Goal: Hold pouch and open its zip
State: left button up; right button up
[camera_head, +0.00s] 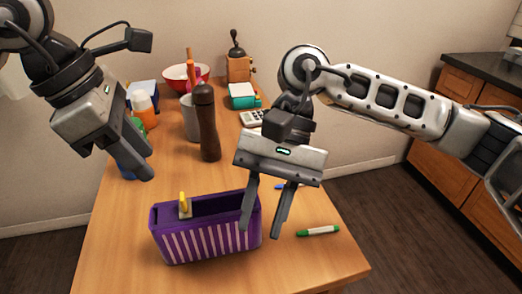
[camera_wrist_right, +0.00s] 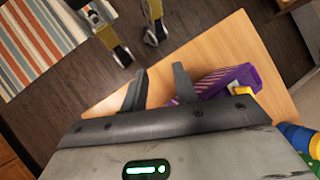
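The purple pouch (camera_head: 205,240) with white stripes stands upright near the front of the table. A dark gap shows along its top. A yellow zip tab (camera_head: 183,204) sticks up near its left end. The pouch also shows in the right wrist view (camera_wrist_right: 215,84). My right gripper (camera_head: 262,228) is open, with nothing seen between its fingers. One finger overlaps the pouch's right end in the head view; I cannot tell if it touches. My left gripper (camera_head: 148,165) looks open and empty, above and left of the pouch, apart from it.
A green and white marker (camera_head: 318,231) lies right of the pouch. Behind stand a brown pepper mill (camera_head: 208,125), a grey cup (camera_head: 189,122), an orange bottle (camera_head: 145,111), a teal box (camera_head: 243,96), a calculator (camera_head: 254,118), a bowl (camera_head: 178,77) and a grinder (camera_head: 238,68).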

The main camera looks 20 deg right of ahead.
aim_at(258, 211)
jog(key=w+d+r+n+t+h, duration=0.2)
jog(key=w+r+n+t+h, duration=0.25)
jog(key=w+t, duration=0.25)
jog(key=shift+m+h, duration=0.25)
jog(key=shift+m, duration=0.1)
jog(key=f, duration=0.5)
jog(key=w+f, duration=0.1)
jog(key=f, duration=0.4)
jog(key=w+f, duration=0.1)
jog(key=f, duration=0.4)
jog(key=shift+a+f, duration=0.15)
jog(key=shift+f, duration=0.15)
grip_shut()
